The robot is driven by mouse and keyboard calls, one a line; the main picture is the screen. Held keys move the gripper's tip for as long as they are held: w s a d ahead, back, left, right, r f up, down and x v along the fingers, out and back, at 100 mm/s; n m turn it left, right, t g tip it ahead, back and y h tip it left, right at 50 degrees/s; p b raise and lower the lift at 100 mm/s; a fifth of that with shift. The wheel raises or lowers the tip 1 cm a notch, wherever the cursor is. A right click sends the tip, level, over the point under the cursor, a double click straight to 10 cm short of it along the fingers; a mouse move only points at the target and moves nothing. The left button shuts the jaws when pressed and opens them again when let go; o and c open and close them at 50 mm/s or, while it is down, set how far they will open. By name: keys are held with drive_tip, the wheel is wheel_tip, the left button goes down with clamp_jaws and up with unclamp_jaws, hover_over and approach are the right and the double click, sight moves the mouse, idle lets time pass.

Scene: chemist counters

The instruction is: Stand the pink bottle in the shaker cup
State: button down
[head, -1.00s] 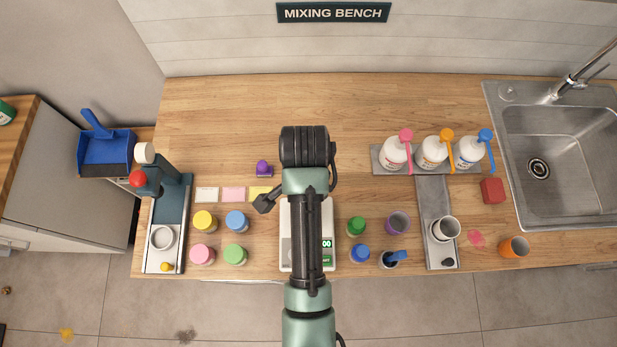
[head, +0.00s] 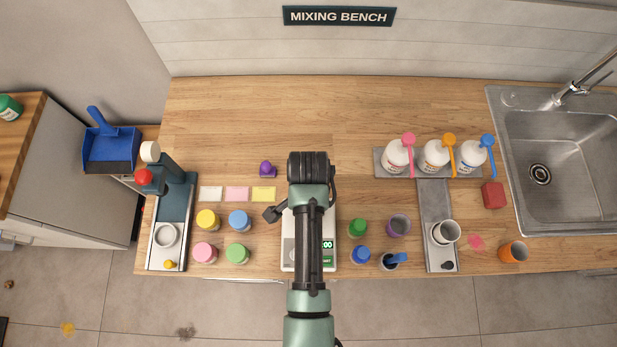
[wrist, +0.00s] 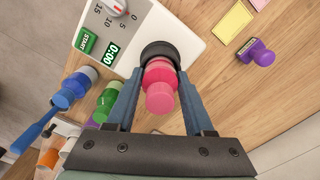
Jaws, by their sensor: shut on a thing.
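The pink bottle (wrist: 160,98) shows in the wrist view between the two blue-grey fingers of my gripper (wrist: 158,82), which is shut on it. The black round shaker cup (wrist: 178,47) is directly beyond the bottle, on the white machine (wrist: 195,40) with a dial, a green START button and a 0:00 display. The cup's rim shows around the bottle's far end. I cannot tell whether that end is inside the cup or just above it. In the head view my arm covers the bottle, cup and fingers; only parts of the machine (head: 289,256) show.
Left of the machine stand several coloured jars (head: 207,219) and paper cards (head: 237,194), with a purple stamp (head: 267,169). Right are green (head: 357,228) and blue (head: 361,254) bottles and cups (head: 399,226). The back of the counter (head: 270,110) is clear.

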drive_tip(key=shift+c, duration=1.4)
unclamp_jaws()
drive_tip(key=shift+r, duration=0.1)
wheel_tip(320, 180, up, 13)
drive_tip(key=shift+f+p, duration=0.2)
drive_tip(key=shift+p, duration=0.2)
